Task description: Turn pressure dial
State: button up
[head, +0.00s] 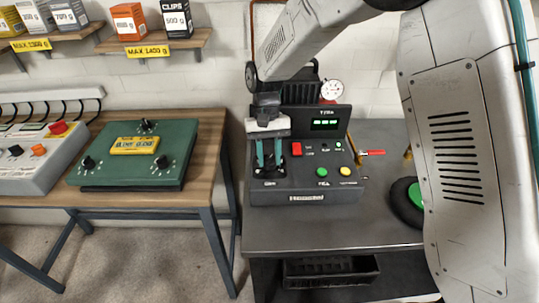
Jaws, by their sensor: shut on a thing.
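The dark control unit (306,192) stands on the grey bench, with a raised display panel showing green digits (325,123) at its back. My gripper (268,167) points down over the left part of its sloping face. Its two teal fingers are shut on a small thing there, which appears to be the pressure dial. The dial itself is almost wholly hidden between and behind the fingers, so its setting cannot be read. A round white gauge (332,90) shows behind the display panel.
A red button (297,149), a green button (322,172) and a yellow button (345,171) sit right of my fingers. A red-handled lever (373,153) sticks out at the right. A black wheel (406,204) lies farther right. A wooden table (209,143) with green box (176,168) stands left.

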jog(key=o, duration=1)
jog(key=shift+c, duration=0.2)
jog(key=shift+w+r, duration=0.1)
jog(key=v, duration=0.7)
jog(key=shift+r, duration=0.3)
jog(key=s+d+r+t, duration=0.2)
jog(key=s+d+r, duration=0.2)
jog(key=s+d, duration=0.3)
jog(key=s+d+r+t, duration=0.2)
jog(key=s+d+r, duration=0.2)
jog(key=s+d, duration=0.4)
jog(key=s+d+r+m+t, duration=0.1)
jog(key=s+d+r, duration=0.3)
jog(key=s, duration=1.2)
jog(key=d+t, duration=0.1)
jog(key=d, duration=0.3)
jog(key=shift+d, duration=0.15)
